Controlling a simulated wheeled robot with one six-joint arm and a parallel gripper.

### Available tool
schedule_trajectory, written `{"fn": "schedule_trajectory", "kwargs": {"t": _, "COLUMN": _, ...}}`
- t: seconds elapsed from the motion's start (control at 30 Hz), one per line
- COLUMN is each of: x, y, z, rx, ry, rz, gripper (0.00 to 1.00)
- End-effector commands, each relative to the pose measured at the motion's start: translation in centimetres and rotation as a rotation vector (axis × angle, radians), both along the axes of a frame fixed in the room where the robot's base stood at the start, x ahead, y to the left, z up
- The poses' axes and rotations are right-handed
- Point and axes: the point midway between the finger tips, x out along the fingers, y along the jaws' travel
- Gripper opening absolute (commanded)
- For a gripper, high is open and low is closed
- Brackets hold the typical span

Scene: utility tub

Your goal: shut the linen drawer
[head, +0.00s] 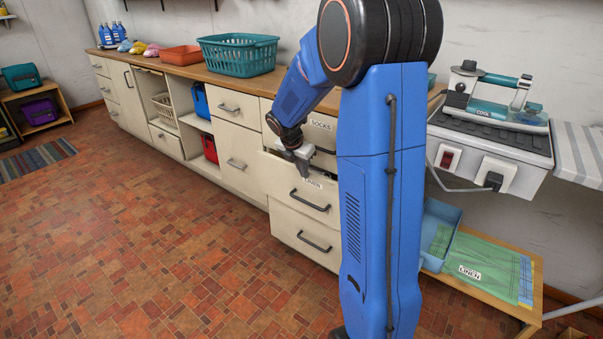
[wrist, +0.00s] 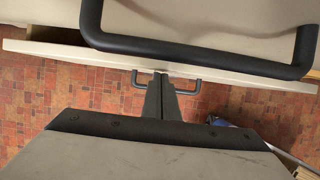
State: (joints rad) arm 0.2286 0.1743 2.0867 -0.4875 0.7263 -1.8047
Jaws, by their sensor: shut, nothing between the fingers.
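The linen drawer (head: 290,185) is the cream drawer below the socks drawer (head: 325,139). It stands partly pulled out, with a dark bar handle (head: 310,201) on its front. My gripper (head: 301,166) hangs at the top edge of the drawer front, fingers pointing down. In the wrist view the two fingers (wrist: 161,80) are together and empty, at the outer side of the drawer's pale front edge (wrist: 70,54). I cannot tell whether they touch it. The large dark handle (wrist: 200,45) of a drawer above crosses that view.
Another drawer (head: 300,237) is below. A counter (head: 180,69) with a teal basket (head: 238,54) runs along the wall. An ironing station (head: 490,130) and a shelf with green cloth labelled LINEN (head: 485,268) are at right. The tiled floor (head: 150,230) in front is clear.

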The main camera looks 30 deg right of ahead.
Motion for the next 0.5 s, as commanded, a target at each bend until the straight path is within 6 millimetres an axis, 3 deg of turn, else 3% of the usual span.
{"fn": "schedule_trajectory", "kwargs": {"t": 0.23, "x": 0.1, "y": -0.2, "z": 0.0, "rx": 0.0, "ry": 0.0, "rz": 0.0, "gripper": 0.0}}
{"fn": "schedule_trajectory", "kwargs": {"t": 0.5, "x": 0.9, "y": -2.4, "z": 0.0, "rx": 0.0, "ry": 0.0, "rz": -0.001, "gripper": 0.0}}
